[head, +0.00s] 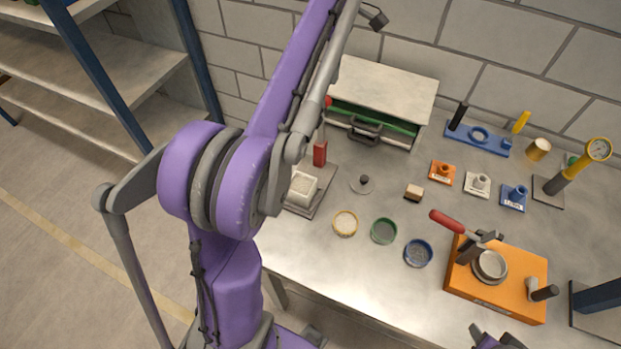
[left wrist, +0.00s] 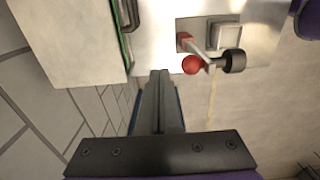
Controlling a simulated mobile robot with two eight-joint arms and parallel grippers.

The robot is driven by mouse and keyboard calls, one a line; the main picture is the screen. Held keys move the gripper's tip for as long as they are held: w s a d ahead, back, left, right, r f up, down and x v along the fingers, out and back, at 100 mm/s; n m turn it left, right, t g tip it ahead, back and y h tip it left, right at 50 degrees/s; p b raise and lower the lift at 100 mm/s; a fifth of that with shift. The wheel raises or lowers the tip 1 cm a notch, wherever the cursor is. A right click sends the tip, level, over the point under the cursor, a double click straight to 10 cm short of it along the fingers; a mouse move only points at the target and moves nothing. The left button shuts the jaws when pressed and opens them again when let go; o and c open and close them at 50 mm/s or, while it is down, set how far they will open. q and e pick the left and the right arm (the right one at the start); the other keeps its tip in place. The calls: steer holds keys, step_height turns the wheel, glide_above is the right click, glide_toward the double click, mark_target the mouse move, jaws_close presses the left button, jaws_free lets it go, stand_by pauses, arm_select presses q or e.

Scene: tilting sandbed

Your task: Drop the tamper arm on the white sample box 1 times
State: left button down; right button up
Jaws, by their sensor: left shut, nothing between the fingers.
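The tamper stand has a red post (head: 320,154) on a grey base, partly covered by my left arm in the head view. Its red knob (head: 328,101) shows high above the post, so the tamper arm looks raised. The white sample box (head: 302,187) sits on the base beside the post. In the left wrist view, the red knob (left wrist: 192,64), black tamper head (left wrist: 234,62) and sample box (left wrist: 226,36) lie beyond my fingers. My left gripper (left wrist: 160,75) is shut and empty, apart from the knob. My right gripper is not clearly visible.
A cabinet (head: 385,88) with a green-edged drawer and dark handle stands behind the stand. A lidded disc (head: 362,184) and several round dishes lie to the right. An orange press (head: 520,265) stands further right. Shelving (head: 90,80) is at the left.

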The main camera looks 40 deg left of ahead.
mark_target(321, 100)
arm_select(q)
steer(key=shift+f, duration=0.1)
arm_select(e)
steer(key=shift+s+f+b, duration=0.2)
steer(key=shift+f+b, duration=0.15)
steer(key=shift+f, duration=0.15)
steer(key=shift+s+f+b, duration=0.15)
steer(key=shift+f+b, duration=0.15)
steer(key=shift+f, duration=0.15)
arm_select(q)
step_height(321, 100, down, 3)
steer(key=shift+f, duration=0.1)
steer(key=shift+s, duration=0.1)
steer(key=shift+s+d+b, duration=0.2)
steer(key=shift+s+d, duration=0.15)
steer(key=shift+s, duration=0.7)
steer(key=shift+s+d+b, duration=0.15)
steer(key=shift+s+d, duration=0.2)
steer(key=shift+s, duration=0.75)
steer(key=shift+s+d+b, duration=0.2)
steer(key=shift+s+d, duration=0.15)
steer(key=shift+s, duration=0.7)
arm_select(e)
steer(key=shift+s+f, duration=0.3)
steer(key=shift+f, duration=0.45)
steer(key=shift+r, duration=0.1)
